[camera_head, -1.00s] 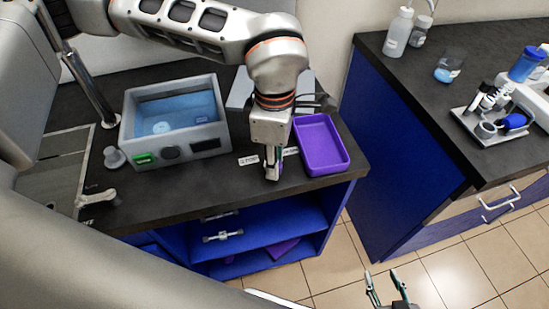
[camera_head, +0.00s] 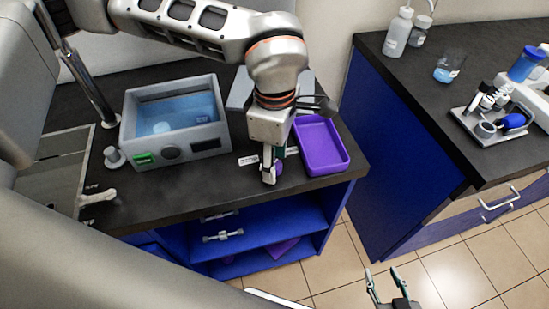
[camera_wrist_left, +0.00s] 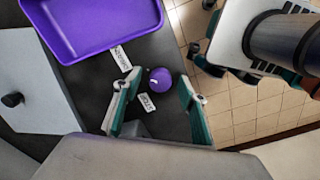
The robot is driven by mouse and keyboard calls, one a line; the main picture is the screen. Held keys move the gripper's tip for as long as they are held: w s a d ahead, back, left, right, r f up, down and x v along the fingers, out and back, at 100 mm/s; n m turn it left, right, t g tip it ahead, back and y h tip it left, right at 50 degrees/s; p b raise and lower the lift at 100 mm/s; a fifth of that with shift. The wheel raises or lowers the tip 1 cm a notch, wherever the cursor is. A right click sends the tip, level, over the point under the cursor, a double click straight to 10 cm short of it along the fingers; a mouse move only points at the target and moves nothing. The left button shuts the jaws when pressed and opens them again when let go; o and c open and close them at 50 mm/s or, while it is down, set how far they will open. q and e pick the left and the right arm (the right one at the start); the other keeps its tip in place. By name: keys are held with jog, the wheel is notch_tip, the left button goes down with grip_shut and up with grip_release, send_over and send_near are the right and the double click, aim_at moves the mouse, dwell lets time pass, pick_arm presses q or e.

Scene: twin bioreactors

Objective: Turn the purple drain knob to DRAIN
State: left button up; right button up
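The purple drain knob (camera_wrist_left: 160,78) sits on the dark bench top between two white labels: DRAIN (camera_wrist_left: 121,58) near the purple tray and STOP (camera_wrist_left: 148,101) on the other side. A small pale mark shows on the knob. My left gripper (camera_wrist_left: 158,84) is open, with its teal fingers on either side of the knob and gaps showing; I cannot tell its height above the bench. In the head view the left gripper (camera_head: 269,174) partly hides the knob (camera_head: 278,168). My right gripper (camera_head: 388,282) is open and empty, above the floor.
The purple tray (camera_head: 341,166) lies right beside the left gripper. A grey water bath (camera_head: 188,149) stands to the left. A blue-sided bench (camera_head: 400,150) with bottles and a small rack is at the right, across a tiled floor gap.

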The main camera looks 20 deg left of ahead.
pick_arm(q)
notch_tip(320, 180, up, 12)
dwell(0.7)
dwell(0.4)
